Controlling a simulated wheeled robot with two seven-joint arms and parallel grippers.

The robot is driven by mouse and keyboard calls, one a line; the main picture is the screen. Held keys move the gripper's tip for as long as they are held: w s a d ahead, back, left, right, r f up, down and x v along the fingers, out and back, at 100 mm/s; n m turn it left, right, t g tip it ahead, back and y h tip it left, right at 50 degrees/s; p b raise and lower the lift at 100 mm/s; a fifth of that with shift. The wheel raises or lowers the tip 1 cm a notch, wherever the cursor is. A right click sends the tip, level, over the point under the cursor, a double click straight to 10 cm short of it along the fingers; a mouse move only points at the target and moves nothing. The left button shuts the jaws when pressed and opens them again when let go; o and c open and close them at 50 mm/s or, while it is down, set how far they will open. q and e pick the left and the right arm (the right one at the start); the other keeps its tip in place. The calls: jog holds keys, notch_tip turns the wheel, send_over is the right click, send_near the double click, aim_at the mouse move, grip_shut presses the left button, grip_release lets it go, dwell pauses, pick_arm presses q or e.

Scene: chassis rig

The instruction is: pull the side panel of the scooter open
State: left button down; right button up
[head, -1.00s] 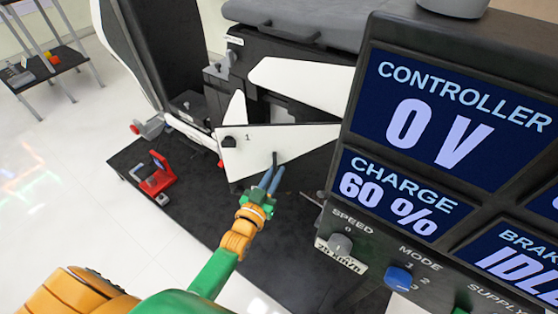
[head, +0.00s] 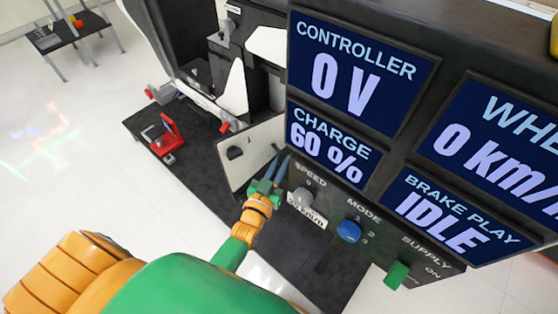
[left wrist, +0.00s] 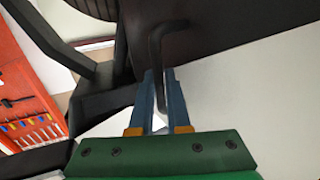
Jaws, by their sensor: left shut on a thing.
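The scooter's white side panel (head: 240,160), marked 1, has a dark knob (head: 235,153) on its left part. The panel stands swung out from the scooter body. It also shows as a pale surface in the left wrist view (left wrist: 250,95). My left gripper (head: 282,166) is at the panel's right part, with its blue fingers shut on the dark bent handle (left wrist: 156,45), as the left wrist view shows. The panel's right edge is partly hidden behind the display console. My right gripper is not in view.
The display console (head: 372,150), with screens and knobs, stands close to the right of my left gripper. A red clamp-like tool (head: 167,135) lies on the black platform (head: 200,150). A small table (head: 70,30) stands far left. White floor at left is clear.

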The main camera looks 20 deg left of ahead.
pick_arm(q)
jog(key=shift+d, duration=0.15)
jog(key=c, duration=0.9)
grip_release()
jog(key=shift+s, duration=0.1)
jog(key=s+p, duration=0.1)
jog(key=s, duration=0.6)
jog(key=shift+d, duration=0.15)
